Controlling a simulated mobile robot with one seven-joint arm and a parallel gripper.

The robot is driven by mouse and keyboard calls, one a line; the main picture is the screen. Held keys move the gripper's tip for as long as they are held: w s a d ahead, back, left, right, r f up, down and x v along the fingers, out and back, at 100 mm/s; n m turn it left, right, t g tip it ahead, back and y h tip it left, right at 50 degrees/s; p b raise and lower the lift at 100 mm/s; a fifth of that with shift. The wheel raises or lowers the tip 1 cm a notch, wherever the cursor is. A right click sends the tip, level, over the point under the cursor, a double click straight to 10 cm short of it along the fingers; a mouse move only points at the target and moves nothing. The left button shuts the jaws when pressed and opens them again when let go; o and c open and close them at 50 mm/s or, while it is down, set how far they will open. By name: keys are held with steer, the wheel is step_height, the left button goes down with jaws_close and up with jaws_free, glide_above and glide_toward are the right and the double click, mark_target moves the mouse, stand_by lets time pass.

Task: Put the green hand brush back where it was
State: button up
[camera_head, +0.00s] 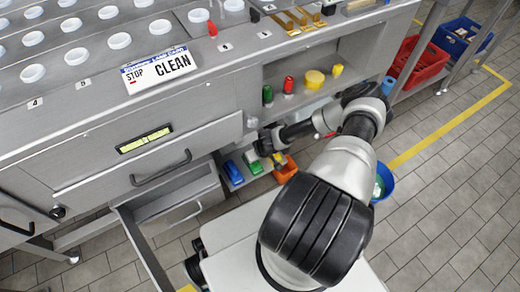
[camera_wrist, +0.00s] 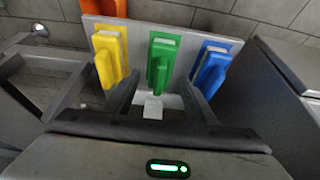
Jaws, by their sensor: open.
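The green hand brush (camera_wrist: 162,58) rests on a grey board (camera_wrist: 138,37), in the middle between a yellow brush (camera_wrist: 107,52) and a blue brush (camera_wrist: 213,65). A green patch shows around its far end. In the head view the green brush (camera_head: 254,163) is on the low shelf under the bench, partly hidden near my arm. My gripper (camera_wrist: 162,95) is open, with one finger on each side of the green brush's near end in the wrist view. Whether the fingers touch it, I cannot tell.
An orange bin (camera_head: 287,168) stands close right of the brushes. Green and red bottles (camera_head: 289,85) and yellow containers stand on the shelf above. An open drawer (camera_head: 175,205) is at the left. A blue bucket (camera_head: 385,182) is on the floor beyond my arm.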

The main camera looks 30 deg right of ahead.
steer(key=p+v, duration=0.2)
steer(key=v, duration=0.8)
steer(key=shift+s+r, duration=0.2)
steer(key=shift+r, duration=0.15)
